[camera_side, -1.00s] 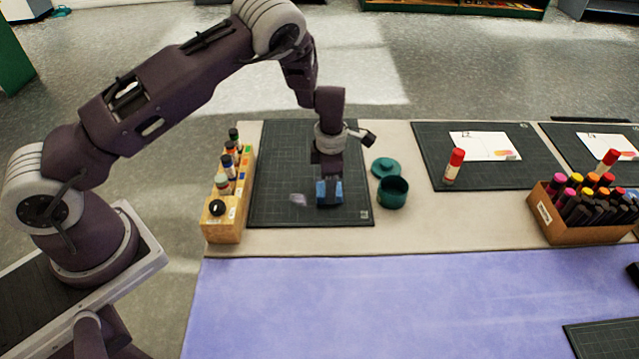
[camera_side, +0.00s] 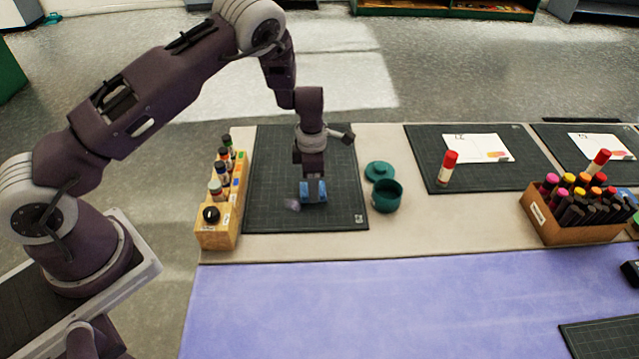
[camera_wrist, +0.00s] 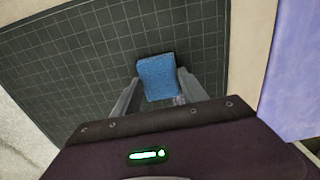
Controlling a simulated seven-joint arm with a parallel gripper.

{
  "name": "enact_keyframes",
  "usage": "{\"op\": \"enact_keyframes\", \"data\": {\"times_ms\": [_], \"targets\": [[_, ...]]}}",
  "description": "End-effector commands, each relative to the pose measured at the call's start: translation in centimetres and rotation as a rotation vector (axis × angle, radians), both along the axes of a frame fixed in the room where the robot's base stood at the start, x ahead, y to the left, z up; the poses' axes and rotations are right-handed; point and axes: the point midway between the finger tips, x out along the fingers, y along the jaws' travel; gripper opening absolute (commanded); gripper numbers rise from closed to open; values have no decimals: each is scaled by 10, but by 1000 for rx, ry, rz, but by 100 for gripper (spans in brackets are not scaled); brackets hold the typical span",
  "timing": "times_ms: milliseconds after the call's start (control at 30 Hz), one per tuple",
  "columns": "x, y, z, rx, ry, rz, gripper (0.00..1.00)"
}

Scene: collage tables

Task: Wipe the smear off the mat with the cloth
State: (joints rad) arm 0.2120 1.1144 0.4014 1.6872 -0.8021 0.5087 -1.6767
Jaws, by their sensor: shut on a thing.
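The blue cloth (camera_side: 313,193), a thick block-like pad, is between the fingers of my gripper (camera_side: 312,181), which is shut on it. The cloth is low over the dark gridded mat (camera_side: 275,160); I cannot tell whether it touches. The pale purple-grey smear (camera_side: 292,204) lies on the mat just left of the cloth, towards the front. In the wrist view the cloth (camera_wrist: 157,77) sits between the two fingers of my gripper (camera_wrist: 158,88). A bit of the smear (camera_wrist: 180,100) shows beside the right finger, the rest hidden.
A wooden rack of bottles (camera_side: 222,205) stands along the mat's left edge. A green pot (camera_side: 387,196) and its lid (camera_side: 380,171) are just right of the mat. Farther right are a glue stick (camera_side: 447,168) and a marker box (camera_side: 575,215).

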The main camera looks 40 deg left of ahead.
Motion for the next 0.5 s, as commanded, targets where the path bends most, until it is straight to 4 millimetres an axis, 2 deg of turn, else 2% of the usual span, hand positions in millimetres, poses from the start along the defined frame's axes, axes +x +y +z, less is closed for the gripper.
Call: {"op": "enact_keyframes", "data": {"times_ms": [167, 500], "targets": [[-14, 13, 0, 0, 4, 4, 11], [-25, 24, -1, 0, 3, 4, 11]]}}
